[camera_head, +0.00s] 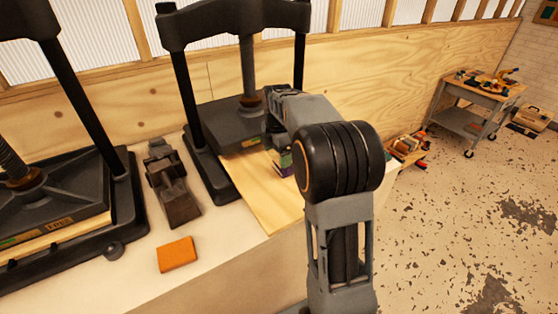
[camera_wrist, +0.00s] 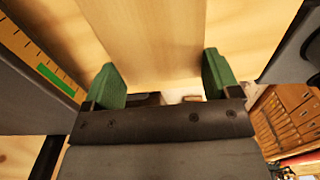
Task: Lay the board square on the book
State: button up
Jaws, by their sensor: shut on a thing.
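A pale wooden board (camera_wrist: 145,35) runs between the two green fingertips in the wrist view, and my gripper (camera_wrist: 161,82) is shut on it. Its far end is cut off by the top of the view. In the head view my forearm and wrist hide the gripper and most of what is under it. A pale plywood sheet (camera_head: 258,192) lies flat below my wrist, in front of the middle press; I cannot tell whether it is the held board. I cannot make out the book in either view.
The middle black press (camera_head: 205,165) stands close behind and left of my wrist, its dark platen (camera_head: 228,128) raised. Another press (camera_head: 62,212) stands at the left. A dark clamp-like tool (camera_head: 172,185) and an orange block (camera_head: 176,254) lie on the bench. A trolley (camera_head: 480,100) stands far right.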

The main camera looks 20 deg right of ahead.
jog(key=shift+w+d+f, duration=0.2)
jog(key=shift+f, duration=0.15)
jog(key=f, duration=0.3)
jog(key=shift+w+d, duration=0.25)
jog(key=shift+f, duration=0.4)
jog(key=shift+f, duration=0.1)
